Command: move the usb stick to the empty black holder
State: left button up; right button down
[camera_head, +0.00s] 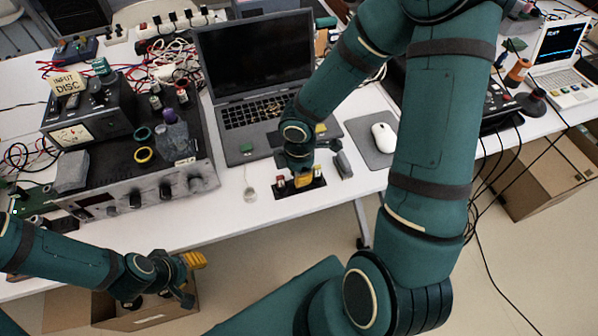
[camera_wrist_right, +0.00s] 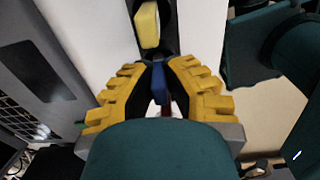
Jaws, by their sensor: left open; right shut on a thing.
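My right gripper (camera_head: 302,184) is over the black holder strip (camera_head: 286,193) at the table's front edge. In the right wrist view, its yellow fingers (camera_wrist_right: 161,88) are shut on a narrow blue piece, which I take to be the usb stick (camera_wrist_right: 160,76). Its lower part is hidden. A yellow block (camera_wrist_right: 147,25) stands on the dark strip beyond the fingers. A small red-topped piece (camera_head: 280,183) stands at the strip's left end. I cannot tell which slot is empty. My left gripper (camera_head: 197,262) is open and empty, low at the left, below the table edge.
An open laptop (camera_head: 245,148) lies behind the strip. A grey electronics box (camera_head: 150,198) with knobs stands at the left. A white mouse (camera_head: 384,137) lies on a grey pad at the right. Cardboard boxes (camera_head: 530,185) stand on the floor.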

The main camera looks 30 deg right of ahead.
jog(key=shift+f, duration=0.3)
dwell(0.4)
jog(key=c, duration=0.5)
grip_release()
jog(key=shift+r+p, duration=2.2)
jog(key=shift+r, duration=0.4)
jog(key=shift+f, duration=0.1)
